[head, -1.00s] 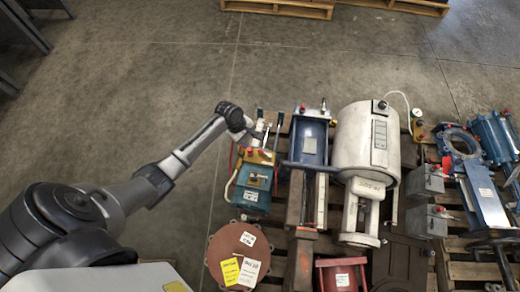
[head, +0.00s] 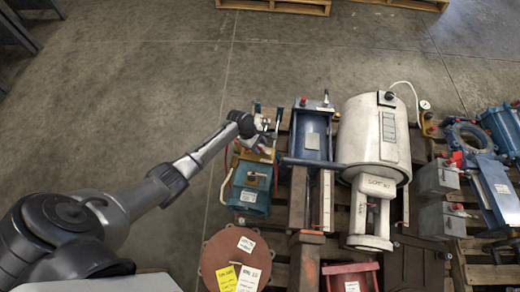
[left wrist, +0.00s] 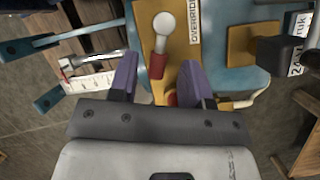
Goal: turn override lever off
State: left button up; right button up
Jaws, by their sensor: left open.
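The override lever (left wrist: 162,42) shows in the left wrist view as a pale rod with a white ball knob and a red collar at its lower end. It stands on a yellow plate (left wrist: 184,46) beside a label reading OVERRIDE. My left gripper (left wrist: 158,76) is open, its two purple fingers apart on either side of the lever's lower end, with nothing visibly gripped. In the head view my left gripper (head: 263,126) is over the top of a teal unit (head: 248,190), and largely hides the lever there. My right gripper is in neither view.
A white drum-shaped machine (head: 366,128) and a blue cylinder unit (head: 311,130) stand close to the right. A brown round flange (head: 222,252) lies nearer. In the wrist view a black block (left wrist: 282,54) sits at the right. Floor left of the pallet is clear.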

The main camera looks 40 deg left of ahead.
pick_arm(q)
jog(key=shift+w+d+f+b, duration=0.2)
jog(key=shift+d+f+b, duration=0.1)
jog(key=shift+f, duration=0.35)
jog(key=shift+c, duration=0.2)
grip_shut()
